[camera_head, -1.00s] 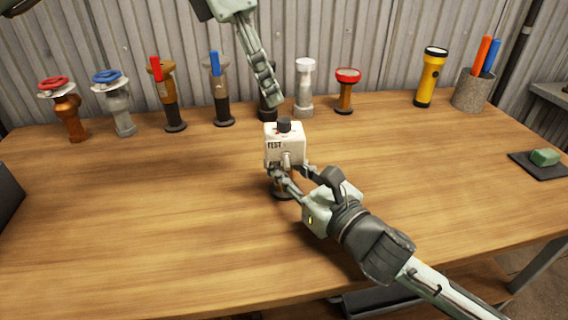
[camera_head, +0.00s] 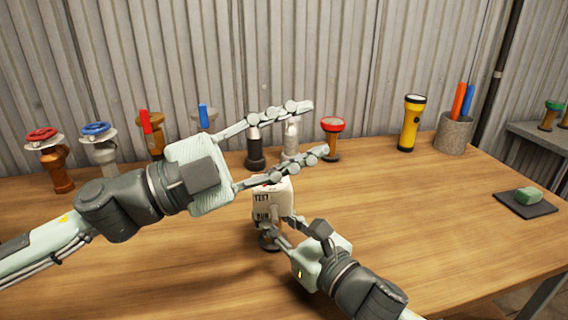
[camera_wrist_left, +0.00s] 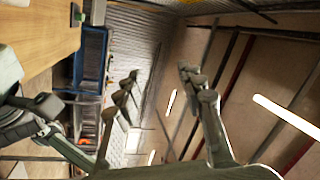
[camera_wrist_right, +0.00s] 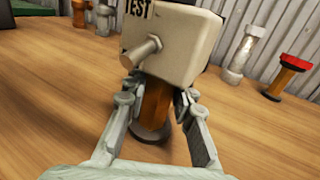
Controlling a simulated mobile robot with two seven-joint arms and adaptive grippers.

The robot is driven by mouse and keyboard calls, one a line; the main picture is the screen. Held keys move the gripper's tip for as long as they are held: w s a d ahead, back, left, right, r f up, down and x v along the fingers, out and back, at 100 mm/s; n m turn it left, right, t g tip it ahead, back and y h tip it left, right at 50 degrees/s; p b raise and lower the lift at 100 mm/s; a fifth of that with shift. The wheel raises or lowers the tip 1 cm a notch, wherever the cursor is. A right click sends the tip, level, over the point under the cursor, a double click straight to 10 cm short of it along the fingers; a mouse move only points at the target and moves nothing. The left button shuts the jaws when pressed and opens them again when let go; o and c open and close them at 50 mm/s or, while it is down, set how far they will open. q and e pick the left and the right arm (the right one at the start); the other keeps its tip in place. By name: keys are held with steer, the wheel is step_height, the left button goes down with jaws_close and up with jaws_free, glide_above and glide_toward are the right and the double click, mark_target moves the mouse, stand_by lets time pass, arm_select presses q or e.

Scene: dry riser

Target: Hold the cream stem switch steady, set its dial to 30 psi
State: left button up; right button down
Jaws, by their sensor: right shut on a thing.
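The cream stem switch (camera_head: 272,210) stands upright on the table, a boxy head with TEST lettering on a brown stem and dark round base. In the right wrist view its head (camera_wrist_right: 185,48) fills the upper middle, with a short side spout. My right gripper (camera_head: 278,229) is shut around the stem just below the head; its fingers flank the stem in the right wrist view (camera_wrist_right: 156,100).
Several valves and stem fittings line the back, including a red-wheeled valve (camera_head: 44,150) and a red-topped fitting (camera_head: 332,135). A yellow flashlight (camera_head: 411,122), a pen cup (camera_head: 454,133) and a green block (camera_head: 528,195) are to the right. The table's right middle is clear.

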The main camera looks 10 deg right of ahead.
arm_select(q)
steer(key=w+a+f+n+t+y, duration=0.2)
steer(key=a+f+n+t+y, duration=0.65)
steer(key=n, duration=0.95)
steer(key=shift+h, duration=0.95)
steer(key=x, duration=0.4)
steer(key=f+x, duration=0.1)
steer(key=x, duration=0.7)
steer(key=shift+w+f, duration=0.15)
steer(key=shift+w, duration=0.05)
jaws_close()
